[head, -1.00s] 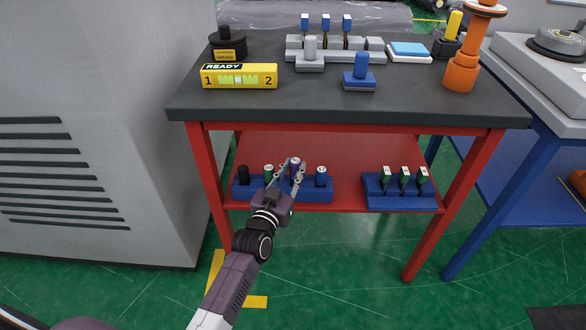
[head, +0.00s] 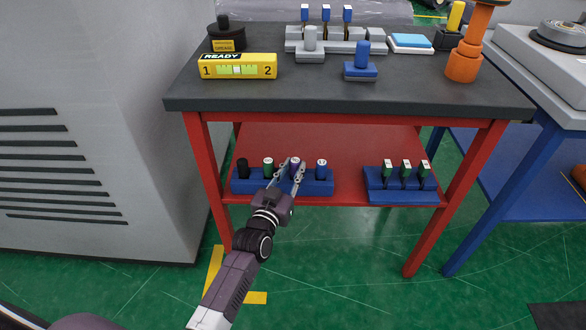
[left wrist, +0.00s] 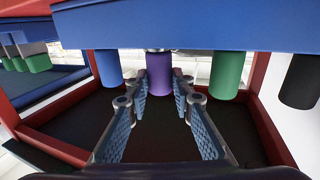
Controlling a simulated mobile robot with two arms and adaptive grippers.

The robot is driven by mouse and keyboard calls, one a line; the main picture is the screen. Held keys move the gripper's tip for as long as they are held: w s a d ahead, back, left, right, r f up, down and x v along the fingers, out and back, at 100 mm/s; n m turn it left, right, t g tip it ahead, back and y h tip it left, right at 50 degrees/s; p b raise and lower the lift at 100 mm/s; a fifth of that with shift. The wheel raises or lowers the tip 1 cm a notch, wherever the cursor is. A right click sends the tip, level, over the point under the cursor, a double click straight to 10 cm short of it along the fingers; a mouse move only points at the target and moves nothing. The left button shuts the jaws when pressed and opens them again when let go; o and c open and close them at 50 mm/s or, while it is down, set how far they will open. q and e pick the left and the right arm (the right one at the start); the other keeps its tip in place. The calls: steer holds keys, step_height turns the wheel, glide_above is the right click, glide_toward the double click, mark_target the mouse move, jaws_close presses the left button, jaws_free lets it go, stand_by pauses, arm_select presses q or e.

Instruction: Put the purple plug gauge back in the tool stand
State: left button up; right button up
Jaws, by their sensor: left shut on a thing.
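The blue tool stand (head: 318,187) is on the red lower shelf of the table. It holds a black (head: 243,169), a green (head: 269,168) and a blue plug gauge (head: 321,170). My left gripper (head: 291,168) is shut on the purple plug gauge (head: 295,164), which is upright between the green and blue ones, its top about level with theirs. In the left wrist view, seen upside down, the purple handle (left wrist: 159,75) is between the fingers (left wrist: 158,92), at the stand's edge (left wrist: 210,40). Whether it is fully seated is hidden. My right gripper is out of view.
A second blue stand (head: 400,196) with green-handled tools is to the right on the shelf (head: 350,150). The dark tabletop (head: 300,88) overhangs the shelf, with red legs at both sides. A grey cabinet (head: 90,150) stands close on the left.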

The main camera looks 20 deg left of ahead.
arm_select(q)
steer(key=o, duration=1.1)
steer(key=shift+o, duration=0.2)
steer(key=shift+s, duration=0.1)
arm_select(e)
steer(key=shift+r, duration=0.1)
arm_select(q)
steer(key=shift+s+p, duration=0.5)
steer(key=shift+s, duration=0.05)
steer(key=shift+s+a+p, duration=0.1)
steer(key=shift+s+p, duration=0.4)
steer(key=shift+s, duration=0.65)
steer(key=shift+s+a+p, duration=0.1)
steer(key=shift+s+p, duration=1.3)
steer(key=shift+s, duration=1.35)
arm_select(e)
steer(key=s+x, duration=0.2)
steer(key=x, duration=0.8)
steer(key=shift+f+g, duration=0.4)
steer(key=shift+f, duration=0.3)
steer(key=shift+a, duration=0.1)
